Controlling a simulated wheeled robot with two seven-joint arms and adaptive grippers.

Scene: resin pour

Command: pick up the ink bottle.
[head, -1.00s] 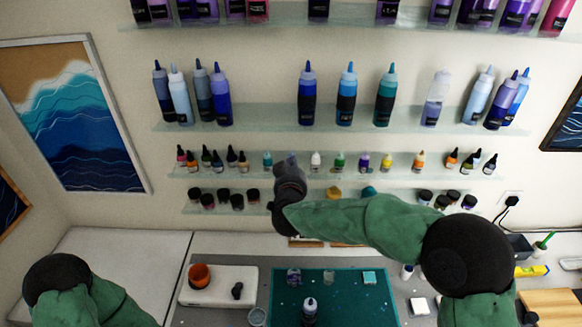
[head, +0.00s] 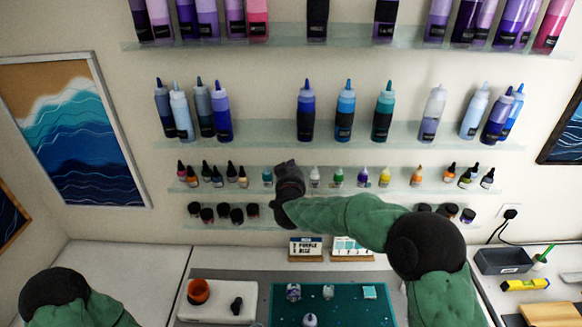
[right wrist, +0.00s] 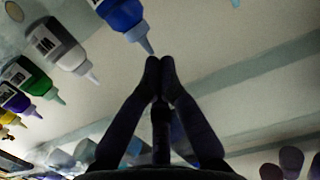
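A small blue ink bottle (right wrist: 121,14) with a pale shoulder and nozzle shows at the top of the right wrist view, where the bottles appear upside down. It appears to stand in the row of small bottles. My right gripper (right wrist: 160,66) has its two dark fingertips together, close to the nozzle tip; whether they touch it I cannot tell. My left gripper is out of view.
Neighbouring grey-white (right wrist: 62,47) and green (right wrist: 32,80) bottles stand close by. A shelf of larger bottles (head: 345,112) runs above, and dark jars (head: 222,213) sit below. The green mat (head: 345,308) on the bench holds several small items.

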